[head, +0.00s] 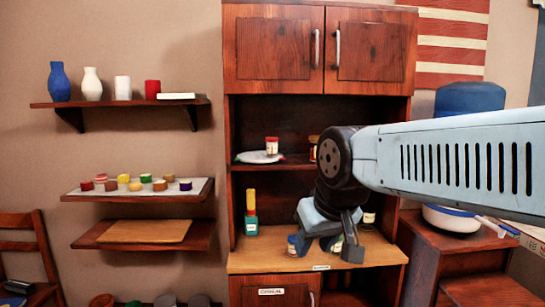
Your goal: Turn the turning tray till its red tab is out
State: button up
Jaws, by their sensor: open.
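The turning tray (250,158) is a pale round disc on the middle shelf of the dark wood cabinet. A jar with a red lid (272,146) stands at its right side. A small reddish spot shows at the tray's left edge; I cannot tell whether it is the red tab. Another jar (313,147) shows farther right, partly behind my arm, and I cannot tell whether it stands on the tray. My gripper (328,249) is open, pointing down over the counter, lower than the tray and to its right.
Small jars stand around my gripper, including a blue-lidded one (292,245) and one at right (368,216). Wall shelves with vases and coloured pots are at left.

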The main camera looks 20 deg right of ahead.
aim_at(257, 157)
jog(key=u, duration=0.05)
jog(key=i, duration=1)
